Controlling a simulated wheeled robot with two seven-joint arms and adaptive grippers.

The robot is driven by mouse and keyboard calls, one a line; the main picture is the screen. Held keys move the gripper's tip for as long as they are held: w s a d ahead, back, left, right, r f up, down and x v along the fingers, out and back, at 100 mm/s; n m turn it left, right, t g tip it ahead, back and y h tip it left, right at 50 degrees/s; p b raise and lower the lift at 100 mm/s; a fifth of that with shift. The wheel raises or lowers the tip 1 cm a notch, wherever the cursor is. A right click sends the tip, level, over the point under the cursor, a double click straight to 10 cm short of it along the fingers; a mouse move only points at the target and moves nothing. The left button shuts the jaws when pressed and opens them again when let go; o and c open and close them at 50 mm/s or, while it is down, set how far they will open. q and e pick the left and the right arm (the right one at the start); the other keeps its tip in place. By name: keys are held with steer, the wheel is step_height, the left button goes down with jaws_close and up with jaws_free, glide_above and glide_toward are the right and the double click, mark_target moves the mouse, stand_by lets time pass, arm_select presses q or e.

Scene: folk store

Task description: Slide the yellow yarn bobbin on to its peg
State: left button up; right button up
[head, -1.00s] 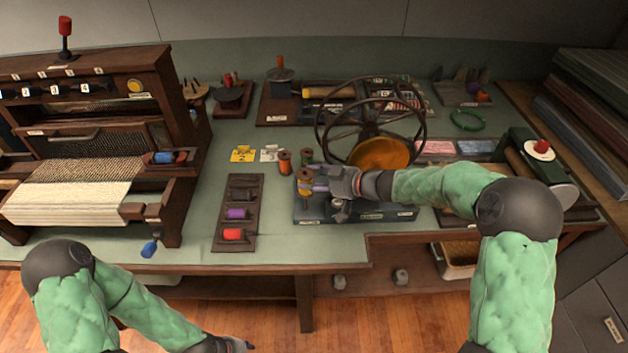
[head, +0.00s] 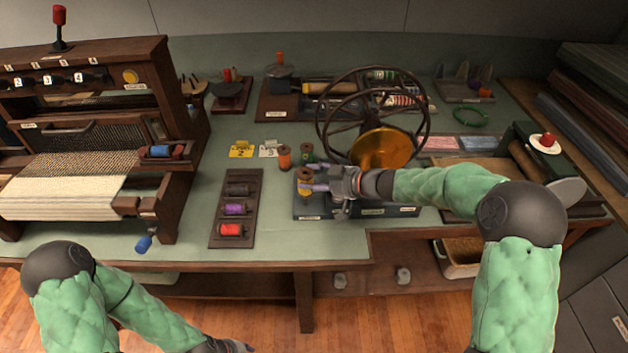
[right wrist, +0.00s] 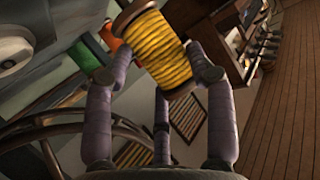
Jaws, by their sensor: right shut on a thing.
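The yellow yarn bobbin (head: 305,188) has wooden ends. It is above the left end of a dark blue-grey base (head: 309,211) in the head view. My right gripper (head: 313,188) is shut on it from the right. In the right wrist view, the bobbin (right wrist: 157,48) is tilted between the fingers of my right gripper (right wrist: 160,75). I cannot make out its peg or whether the bobbin touches the base. My left gripper (head: 236,346) is low at the bottom edge, away from the bobbin, with its fingers unclear.
A dark rack (head: 257,187) with black, purple and red bobbins lies to the left. An orange bobbin (head: 285,158) and a green bobbin (head: 307,152) stand just behind. A large spoked wheel (head: 372,122) rises behind my right gripper. A loom (head: 95,120) fills the left side.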

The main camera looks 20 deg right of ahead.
mark_target(330, 205)
steer(key=shift+s+a+f+b, duration=0.15)
steer(key=shift+s+f+b, duration=0.05)
steer(key=shift+f+b, duration=0.65)
steer(key=shift+s+a+f+b, duration=0.15)
steer(key=shift+f+b, duration=0.6)
steer(key=shift+b, duration=0.15)
steer(key=o, duration=1.2)
steer(key=shift+r, duration=0.1)
steer(key=shift+w+d+r, duration=0.2)
steer(key=shift+d+r, duration=0.05)
steer(key=shift+r, duration=0.05)
steer(key=shift+s+d+r, duration=0.15)
steer(key=shift+d+r, duration=0.15)
steer(key=shift+r, duration=0.05)
steer(key=v, duration=0.4)
steer(key=shift+s+d+f, duration=0.1)
steer(key=shift+d, duration=0.05)
steer(key=shift+s+d, duration=0.15)
steer(key=shift+d, duration=0.05)
steer(key=v, duration=0.4)
steer(key=s+v, duration=0.1)
steer(key=v, duration=0.1)
steer(key=shift+a+f, duration=0.1)
steer(key=shift+a, duration=0.25)
